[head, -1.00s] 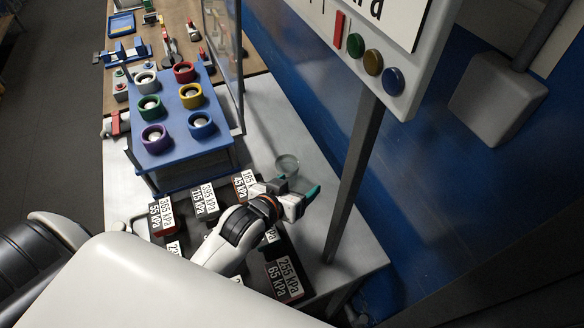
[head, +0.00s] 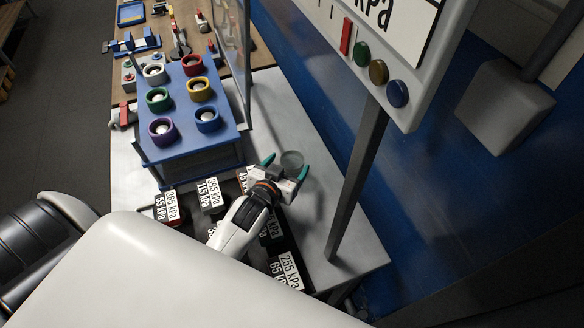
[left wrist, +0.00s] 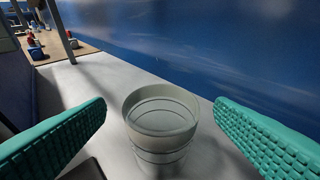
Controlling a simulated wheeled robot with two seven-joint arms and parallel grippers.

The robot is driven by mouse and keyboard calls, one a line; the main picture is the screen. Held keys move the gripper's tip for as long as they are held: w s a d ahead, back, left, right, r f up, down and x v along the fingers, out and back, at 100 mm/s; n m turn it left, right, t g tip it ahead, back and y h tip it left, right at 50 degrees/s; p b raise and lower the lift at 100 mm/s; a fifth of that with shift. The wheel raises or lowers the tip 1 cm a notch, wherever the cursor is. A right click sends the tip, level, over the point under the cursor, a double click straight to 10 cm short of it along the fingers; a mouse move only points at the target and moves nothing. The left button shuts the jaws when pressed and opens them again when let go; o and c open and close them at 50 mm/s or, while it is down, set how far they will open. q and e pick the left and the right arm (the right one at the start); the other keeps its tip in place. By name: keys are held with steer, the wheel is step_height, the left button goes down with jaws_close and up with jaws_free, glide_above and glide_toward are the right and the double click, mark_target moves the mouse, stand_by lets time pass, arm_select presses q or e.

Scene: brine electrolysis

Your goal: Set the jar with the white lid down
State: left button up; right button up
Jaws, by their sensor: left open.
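A clear, greyish round jar (head: 292,160) stands upright on the grey table (head: 340,235), right of the blue stand. In the left wrist view the jar (left wrist: 160,130) sits midway between the fingers, with a gap on each side. Its top looks like a pale rim; I cannot make out a white lid. My left gripper (head: 286,167) is open, its teal fingertips spread to either side of the jar. Its fingers also show in the left wrist view (left wrist: 160,112), not touching the jar. My right gripper is not in view.
A blue stand (head: 190,155) with several coloured rings is to the left. Black blocks with kPa labels (head: 212,195) lie beside and under my left arm. A grey post (head: 357,180) carrying a sign panel rises to the right. Table around the jar is clear.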

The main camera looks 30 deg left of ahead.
mark_target(296, 155)
arm_select(q)
steer(key=x, duration=0.3)
steer(key=shift+w+f, duration=0.1)
steer(key=shift+w, duration=0.15)
steer(key=shift+s, duration=0.1)
steer(key=c, duration=1.3)
